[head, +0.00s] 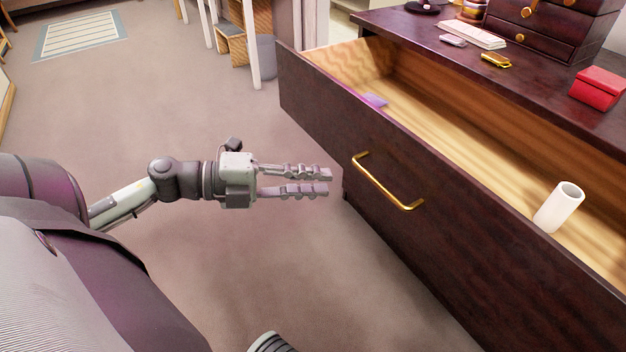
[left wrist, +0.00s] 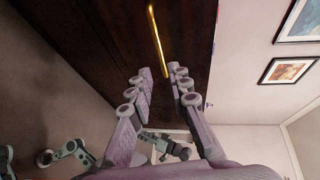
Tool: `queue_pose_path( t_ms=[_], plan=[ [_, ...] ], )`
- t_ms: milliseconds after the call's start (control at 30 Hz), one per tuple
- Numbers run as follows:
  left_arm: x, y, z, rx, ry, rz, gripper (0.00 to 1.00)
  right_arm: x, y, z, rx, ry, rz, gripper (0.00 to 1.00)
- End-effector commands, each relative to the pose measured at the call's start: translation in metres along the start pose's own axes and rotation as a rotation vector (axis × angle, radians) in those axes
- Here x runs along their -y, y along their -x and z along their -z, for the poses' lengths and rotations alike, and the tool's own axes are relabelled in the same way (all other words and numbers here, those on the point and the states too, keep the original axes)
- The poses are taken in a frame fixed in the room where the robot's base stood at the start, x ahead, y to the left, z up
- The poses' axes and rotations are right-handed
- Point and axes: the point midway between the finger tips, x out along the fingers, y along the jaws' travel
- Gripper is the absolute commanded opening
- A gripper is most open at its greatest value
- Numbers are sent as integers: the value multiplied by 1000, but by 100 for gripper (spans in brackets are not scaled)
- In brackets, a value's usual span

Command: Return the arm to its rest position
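My left arm reaches in from the left in the head view. Its gripper (head: 328,181) is held in front of the dark drawer front, to the left of the gold handle (head: 388,182) and apart from it. The two fingers are parallel with a gap between them, and nothing is held. The left wrist view shows the same left gripper (left wrist: 166,78) with its fingers spread, and the gold handle (left wrist: 156,38) ahead of the fingertips. My right gripper is not clearly seen; only a small grey part of my body shows at the bottom edge of the head view.
The drawer (head: 440,215) stands open, holding a white cylinder (head: 559,207) and a purple item (head: 375,100). On the dresser top are a red box (head: 598,89), a gold clip (head: 496,60) and a small chest (head: 545,28). Carpeted floor left of the drawer is clear.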

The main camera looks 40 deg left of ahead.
Motion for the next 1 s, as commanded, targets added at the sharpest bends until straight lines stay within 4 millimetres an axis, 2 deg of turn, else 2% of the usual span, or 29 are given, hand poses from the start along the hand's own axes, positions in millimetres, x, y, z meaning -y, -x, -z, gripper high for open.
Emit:
queue_pose_path(
  t_ms=[467, 567, 667, 700, 767, 833, 933, 1000],
  plan=[
    [2, -1, -5, 27, 18, 19, 19, 0, 0, 0, 0, 1, 0, 40],
    [9, -2, -27, 141, 95, 94, 19, 0, 1, 1, -2, 1, 2, 40],
    [9, 3, -68, 357, 253, 206, 19, 1, -10, 1, 3, 1, 6, 40],
    [2, 8, -86, 463, 339, 246, 19, 3, -16, 0, 7, 0, 9, 40],
    [-20, 17, -110, 629, 483, 286, 19, 4, -21, 0, 10, 0, 13, 40],
    [-57, 28, -127, 812, 663, 297, 19, 5, -27, -1, 11, 0, 17, 40],
    [-126, 37, -124, 1049, 930, 235, 19, 7, -36, -2, 15, 1, 22, 40],
    [-175, 36, -102, 1181, 1109, 144, 19, 9, -42, -4, 18, 0, 26, 40]
  ],
)
